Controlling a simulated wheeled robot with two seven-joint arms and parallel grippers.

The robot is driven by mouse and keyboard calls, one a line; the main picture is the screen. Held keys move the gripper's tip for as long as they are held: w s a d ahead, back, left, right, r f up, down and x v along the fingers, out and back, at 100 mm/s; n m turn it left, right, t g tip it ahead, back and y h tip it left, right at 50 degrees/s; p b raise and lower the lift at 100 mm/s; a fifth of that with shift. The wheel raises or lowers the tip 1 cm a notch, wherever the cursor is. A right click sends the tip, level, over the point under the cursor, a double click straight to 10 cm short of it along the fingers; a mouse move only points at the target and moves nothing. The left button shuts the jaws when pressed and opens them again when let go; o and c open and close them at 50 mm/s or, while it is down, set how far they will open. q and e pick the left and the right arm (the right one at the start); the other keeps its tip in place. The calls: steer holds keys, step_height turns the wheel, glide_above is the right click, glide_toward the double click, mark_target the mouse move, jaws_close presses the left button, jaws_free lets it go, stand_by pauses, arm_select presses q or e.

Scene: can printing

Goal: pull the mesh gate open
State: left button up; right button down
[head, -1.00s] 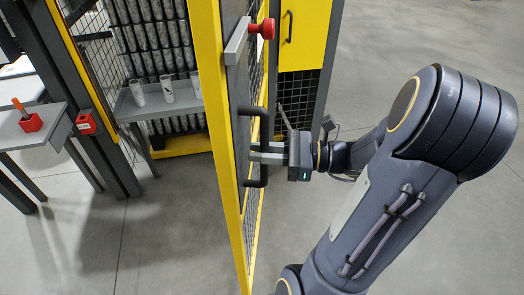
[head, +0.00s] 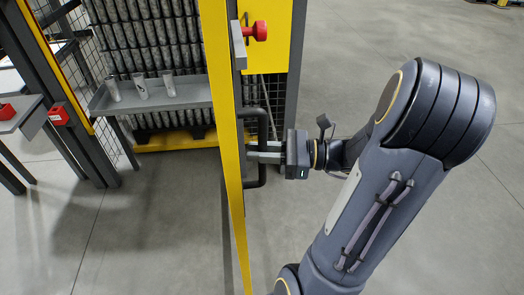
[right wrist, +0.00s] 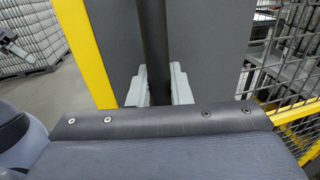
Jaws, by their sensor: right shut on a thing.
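The mesh gate (head: 228,130) has a yellow frame and stands nearly edge-on in the middle of the head view, swung away from its post. Its black bar handle (head: 262,172) sticks out on the right side. My right gripper (head: 256,152) is shut on the handle, its fingers either side of the bar. In the right wrist view, the dark upright handle bar (right wrist: 154,45) runs between the two pale fingers (right wrist: 155,88), in front of a grey plate. A red knob (head: 259,31) sits on a grey latch bar above the handle. My left gripper is not in view.
Beyond the opening, a grey shelf (head: 190,98) holds a few printed cans (head: 140,86) before a rack of stacked cans. A dark post (head: 80,140) with a red box (head: 58,115) stands left.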

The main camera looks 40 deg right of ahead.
steer(key=shift+s+d, duration=0.1)
steer(key=shift+d, duration=0.1)
steer(key=c, duration=1.4)
jaws_free()
steer(key=b+v, duration=0.1)
steer(key=v, duration=0.7)
steer(key=shift+b, duration=0.35)
